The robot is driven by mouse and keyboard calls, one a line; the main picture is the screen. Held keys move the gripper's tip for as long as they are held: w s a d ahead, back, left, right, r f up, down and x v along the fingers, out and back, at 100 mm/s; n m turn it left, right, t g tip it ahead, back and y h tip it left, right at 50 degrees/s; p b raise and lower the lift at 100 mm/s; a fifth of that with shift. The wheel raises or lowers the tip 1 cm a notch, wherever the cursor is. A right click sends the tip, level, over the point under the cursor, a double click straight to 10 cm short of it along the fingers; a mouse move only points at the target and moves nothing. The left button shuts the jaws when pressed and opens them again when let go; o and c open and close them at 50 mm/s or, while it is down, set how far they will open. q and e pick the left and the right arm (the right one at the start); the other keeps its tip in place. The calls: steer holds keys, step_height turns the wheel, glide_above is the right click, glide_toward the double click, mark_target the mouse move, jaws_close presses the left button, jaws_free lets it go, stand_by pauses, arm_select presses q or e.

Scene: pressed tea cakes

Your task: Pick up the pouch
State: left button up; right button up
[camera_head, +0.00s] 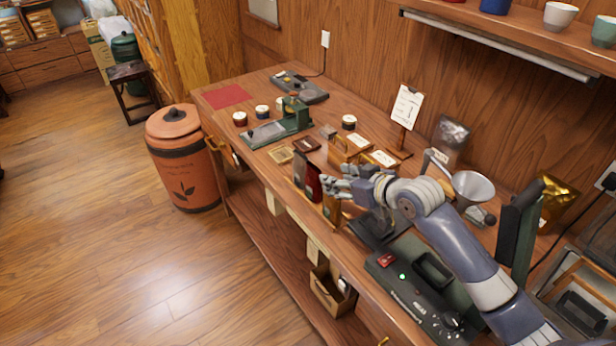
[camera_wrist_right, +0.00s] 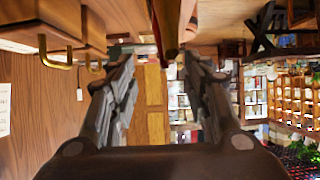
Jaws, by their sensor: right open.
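In the right wrist view, a reddish-brown pouch-like shape (camera_wrist_right: 167,22) shows at the top, between the lines of the two fingers. My right gripper (camera_wrist_right: 158,62) has its fingers spread with a gap between them. I cannot tell whether they touch a pouch. My left gripper is not in view.
Small wooden boxes (camera_head: 348,147) stand behind the pouches. A sign on a stand (camera_head: 406,106), a silver pouch (camera_head: 450,135) and a funnel (camera_head: 472,187) are farther back. A gold pouch (camera_head: 558,203) stands at the right.

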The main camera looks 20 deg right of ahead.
mark_target(320, 172)
steer(key=x, duration=0.2)
steer(key=p+x, duration=0.1)
steer(key=x, duration=0.1)
steer(key=r+p+x, duration=0.1)
steer(key=x, duration=0.2)
steer(key=shift+w+a, duration=0.2)
steer(key=shift+a, duration=0.05)
steer(key=p+x, duration=0.1)
steer(key=x, duration=0.2)
steer(key=shift+a, duration=0.15)
steer(key=shift+w+a+f, duration=0.1)
steer(key=shift+w, duration=0.05)
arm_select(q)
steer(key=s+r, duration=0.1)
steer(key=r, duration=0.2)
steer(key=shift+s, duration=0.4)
arm_select(e)
steer(key=shift+w+f, duration=0.1)
steer(key=c, duration=0.9)
